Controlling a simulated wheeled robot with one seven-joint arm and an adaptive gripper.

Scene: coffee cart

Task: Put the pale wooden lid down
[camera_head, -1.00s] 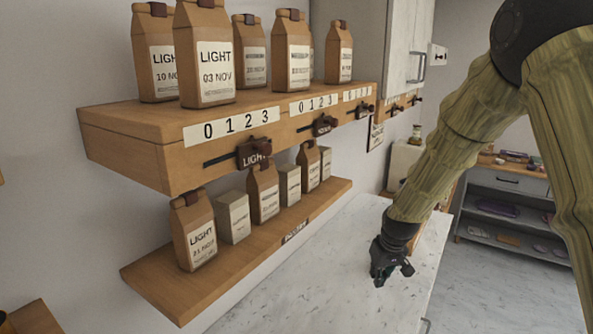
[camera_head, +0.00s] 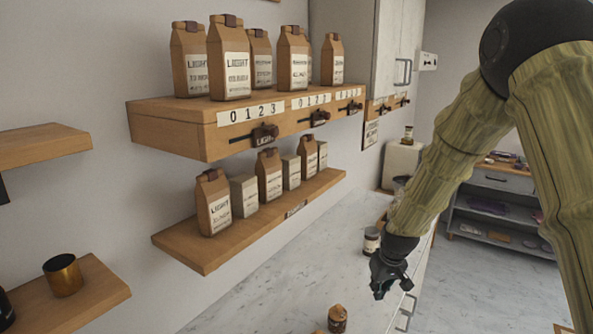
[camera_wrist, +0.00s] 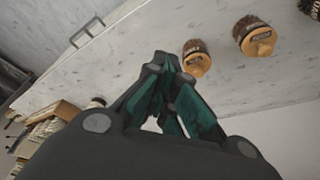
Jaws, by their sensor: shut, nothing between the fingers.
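My gripper (camera_head: 381,290) is shut and empty above the pale marble counter (camera_head: 300,275). In the wrist view its fingers (camera_wrist: 165,62) come together with no lid between them. A small brown jar with an orange-tan wooden top (camera_head: 337,318) stands at the bottom edge of the head view, left of and nearer than my gripper. In the wrist view, two jars with orange-tan tops, one (camera_wrist: 197,64) beside my fingertips and another (camera_wrist: 255,37) farther right, stand on the counter. I cannot tell which top is the pale wooden lid.
A dark labelled jar (camera_head: 371,240) stands on the counter behind my gripper. Wall shelves with coffee bags (camera_head: 213,203) lie to the left. A brass cup (camera_head: 63,275) sits on a low left shelf. The counter between the jars is clear.

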